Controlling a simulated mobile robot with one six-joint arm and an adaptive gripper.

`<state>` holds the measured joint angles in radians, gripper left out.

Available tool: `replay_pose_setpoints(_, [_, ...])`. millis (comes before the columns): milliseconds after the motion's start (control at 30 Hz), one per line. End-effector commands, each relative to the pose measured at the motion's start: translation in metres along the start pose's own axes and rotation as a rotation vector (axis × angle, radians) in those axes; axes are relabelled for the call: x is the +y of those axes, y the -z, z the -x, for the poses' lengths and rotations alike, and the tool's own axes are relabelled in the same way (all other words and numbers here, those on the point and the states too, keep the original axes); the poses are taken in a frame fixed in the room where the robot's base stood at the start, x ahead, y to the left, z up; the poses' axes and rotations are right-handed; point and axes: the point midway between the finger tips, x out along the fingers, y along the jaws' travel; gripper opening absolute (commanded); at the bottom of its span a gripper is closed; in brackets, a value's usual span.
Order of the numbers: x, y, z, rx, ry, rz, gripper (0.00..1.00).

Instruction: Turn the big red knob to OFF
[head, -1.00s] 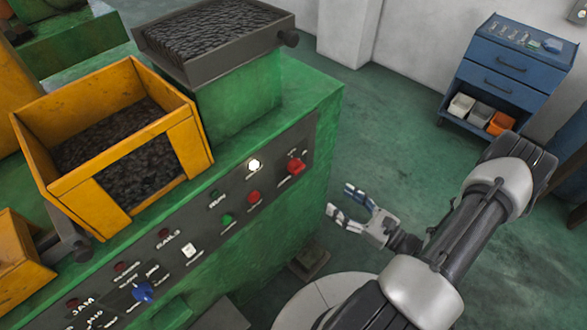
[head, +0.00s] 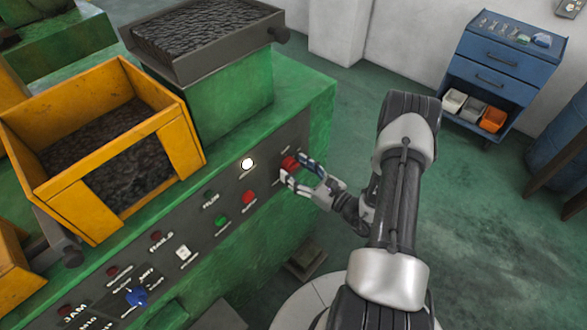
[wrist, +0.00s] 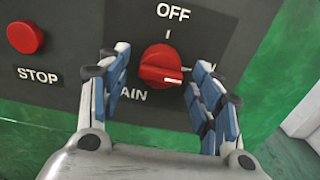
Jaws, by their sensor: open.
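The big red knob (wrist: 163,68) is on the dark control panel in the wrist view, below the printed word OFF (wrist: 173,14). Its white pointer mark faces right, away from the tick under OFF. A partly covered label ending in "AIN" is below it. In the head view the knob (head: 288,164) is at the right end of the panel. My gripper (head: 296,170) is open there, with its fingers at the knob. In the wrist view my gripper (wrist: 158,85) has one finger left and one right of the knob, with gaps visible on both sides.
A red STOP button (wrist: 26,37) is left of the knob. The panel (head: 225,178) also has a green button (head: 222,222), a lit white lamp (head: 247,164) and a blue knob (head: 137,297). A yellow bin (head: 180,140) is on the green machine.

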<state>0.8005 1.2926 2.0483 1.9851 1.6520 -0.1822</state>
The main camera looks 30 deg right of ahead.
Motion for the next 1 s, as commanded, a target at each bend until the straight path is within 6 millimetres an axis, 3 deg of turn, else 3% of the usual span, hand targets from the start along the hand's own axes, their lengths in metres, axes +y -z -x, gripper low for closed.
replay_pose_setpoints(133, [0.0006, 0.0000, -0.0120, 0.000, -0.001, 0.001, 0.59])
replay_pose_setpoints(467, [-0.0001, -0.0003, -0.0145, 0.000, 0.001, 0.000, 0.59])
replay_pose_setpoints(1000, [0.0001, -0.0002, -0.0143, 0.000, 0.001, 0.000, 0.23])
